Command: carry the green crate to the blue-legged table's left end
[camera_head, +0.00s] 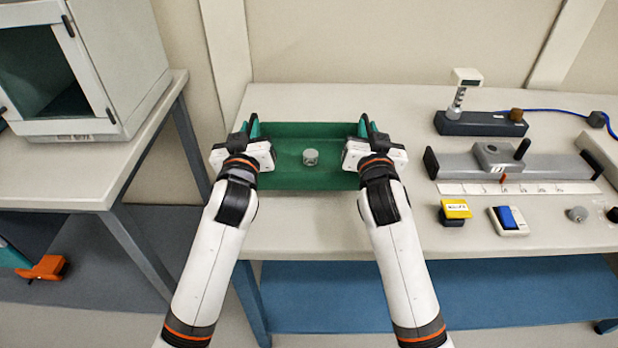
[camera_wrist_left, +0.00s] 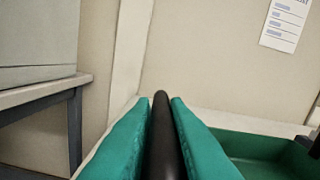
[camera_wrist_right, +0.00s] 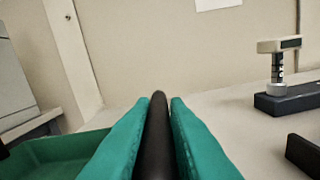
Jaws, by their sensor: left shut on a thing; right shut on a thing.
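The green crate (camera_head: 290,182) is upright over the left end of the pale-topped table (camera_head: 330,222) in the head view. I cannot tell whether its base touches the top. A small grey cylindrical part (camera_head: 310,157) stands inside it. My left gripper (camera_head: 252,128) is shut on the crate's left side; in the left wrist view its green fingers (camera_wrist_left: 160,102) close on a dark bar. My right gripper (camera_head: 368,127) is shut on the right side, its fingers (camera_wrist_right: 160,102) also closed on a dark bar. The grippers partly hide the crate's side walls.
A dark-based instrument (camera_head: 480,123), a grey rail device (camera_head: 495,162), a ruler (camera_head: 520,188), a yellow-topped block (camera_head: 455,210) and a blue-switch box (camera_head: 508,220) stand to the right. Another table (camera_head: 60,180) with a white cabinet stands left, across a gap. The front strip is clear.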

